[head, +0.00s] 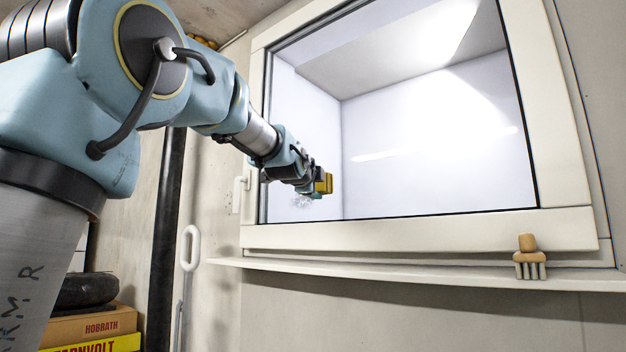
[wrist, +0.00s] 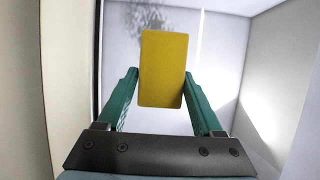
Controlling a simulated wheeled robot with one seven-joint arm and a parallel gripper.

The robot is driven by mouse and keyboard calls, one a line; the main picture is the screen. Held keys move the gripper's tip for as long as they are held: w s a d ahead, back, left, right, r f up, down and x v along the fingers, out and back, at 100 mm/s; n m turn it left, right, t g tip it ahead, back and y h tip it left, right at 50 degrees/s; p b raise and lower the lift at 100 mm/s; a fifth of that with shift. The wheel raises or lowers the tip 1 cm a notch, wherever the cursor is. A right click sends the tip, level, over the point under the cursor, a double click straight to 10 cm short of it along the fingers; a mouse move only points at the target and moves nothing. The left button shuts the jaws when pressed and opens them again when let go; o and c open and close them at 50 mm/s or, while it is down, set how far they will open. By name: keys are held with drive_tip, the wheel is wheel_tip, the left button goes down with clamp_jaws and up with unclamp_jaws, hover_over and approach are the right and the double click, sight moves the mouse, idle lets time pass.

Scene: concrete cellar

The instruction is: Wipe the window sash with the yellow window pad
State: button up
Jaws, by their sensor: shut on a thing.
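The window sash has a cream frame (head: 420,232) around a large glass pane (head: 430,140) on the wall at the right of the head view. My gripper (head: 318,184) is at the lower left part of the pane. It is shut on the yellow window pad (head: 325,183). In the wrist view the pad (wrist: 163,68) sits between the two green fingers of my gripper (wrist: 160,85), its broad yellow face towards the camera. A grey speckled smudge (head: 302,201) shows on the glass by the pad. Whether the pad touches the glass is unclear.
A pale sill (head: 400,273) runs below the sash. A small wooden-handled fork-like tool (head: 528,257) stands on it at the right. A white handle (head: 238,194) is left of the pane. A dark pipe (head: 166,240) and stacked boxes (head: 92,325) are at the left.

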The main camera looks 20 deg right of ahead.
sight(289, 192)
drive_tip(key=shift+w+d+p, duration=0.35)
drive_tip(key=shift+w+d, duration=0.05)
drive_tip(key=shift+d, duration=0.45)
idle(0.7)
drive_tip(key=shift+w+a+r, duration=0.1)
drive_tip(key=shift+w+a, duration=0.45)
drive_tip(key=shift+w, duration=0.3)
drive_tip(key=shift+w+a+r+p, duration=0.15)
drive_tip(key=shift+w+p, duration=0.15)
drive_tip(key=shift+p, duration=0.45)
drive_tip(key=shift+w+a+f+p, duration=0.25)
drive_tip(key=shift+w+p, duration=0.1)
drive_tip(key=shift+p, duration=0.1)
drive_tip(key=shift+w+a+r+p, duration=0.1)
drive_tip(key=shift+w+a+p, duration=0.05)
drive_tip(key=shift+w+p, duration=0.25)
drive_tip(key=shift+w+a+r+p, duration=0.1)
drive_tip(key=shift+w+a+p, duration=0.05)
drive_tip(key=shift+w+p, duration=0.2)
drive_tip(key=shift+w+a+f, duration=0.1)
drive_tip(key=shift+w+a, duration=0.5)
drive_tip(key=shift+w, duration=0.7)
drive_tip(key=shift+w+a+f, duration=0.1)
drive_tip(key=shift+w+a, duration=0.55)
drive_tip(key=shift+w, duration=0.6)
drive_tip(key=shift+w+a, duration=0.6)
drive_tip(key=shift+w, duration=0.7)
